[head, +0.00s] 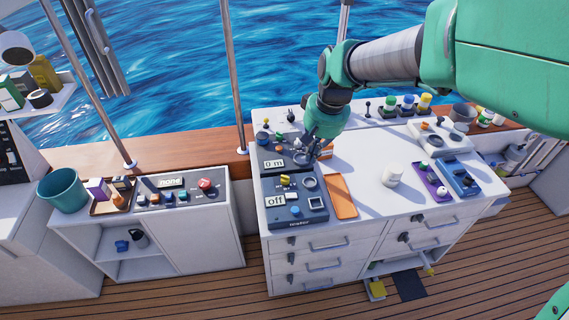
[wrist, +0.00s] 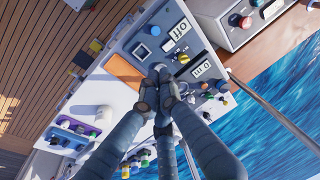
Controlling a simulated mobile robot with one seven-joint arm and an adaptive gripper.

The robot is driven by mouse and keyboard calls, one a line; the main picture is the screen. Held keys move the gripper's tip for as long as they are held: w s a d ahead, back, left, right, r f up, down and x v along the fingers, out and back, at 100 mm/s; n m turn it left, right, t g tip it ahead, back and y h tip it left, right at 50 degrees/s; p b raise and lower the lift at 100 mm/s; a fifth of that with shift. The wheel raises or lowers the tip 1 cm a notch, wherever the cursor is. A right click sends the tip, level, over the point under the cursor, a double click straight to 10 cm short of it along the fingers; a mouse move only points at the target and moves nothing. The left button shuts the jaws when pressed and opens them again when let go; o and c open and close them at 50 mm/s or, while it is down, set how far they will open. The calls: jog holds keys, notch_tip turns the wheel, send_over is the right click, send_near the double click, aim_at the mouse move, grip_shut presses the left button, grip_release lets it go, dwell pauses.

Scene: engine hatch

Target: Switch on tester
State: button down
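The tester (head: 299,222) is a dark panel at the front left of the white cabinet top, with a display reading "off" (head: 275,201). It carries a blue knob or button (head: 295,211) and a square element (head: 316,203). In the wrist view the tester (wrist: 141,32) is at upper middle, with its blue knob (wrist: 155,30) clear of the fingers. My gripper (head: 311,150) is above the panel behind the tester, farther back than the blue knob. Its fingertips (wrist: 160,80) are drawn together, with nothing seen between them.
An orange tray (head: 341,197) lies to the right. A white jar (head: 391,176), purple tray (head: 431,184) and blue tray (head: 458,179) stand farther right. Another panel reads "none" (head: 171,181).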

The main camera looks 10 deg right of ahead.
jog(key=g+p, duration=0.1)
jog(key=g, duration=0.1)
send_over(289, 195)
jog(key=d, duration=0.3)
notch_tip(289, 195, down, 13)
jog(key=shift+y, duration=0.3)
jog(key=shift+f, duration=0.15)
jog(key=f, duration=0.4)
jog(key=a+f+b, duration=0.1)
jog(key=f, duration=0.4)
jog(key=a+f, duration=0.1)
jog(key=f, duration=0.3)
jog(key=shift+a+f, duration=0.1)
jog(key=shift+f, duration=0.2)
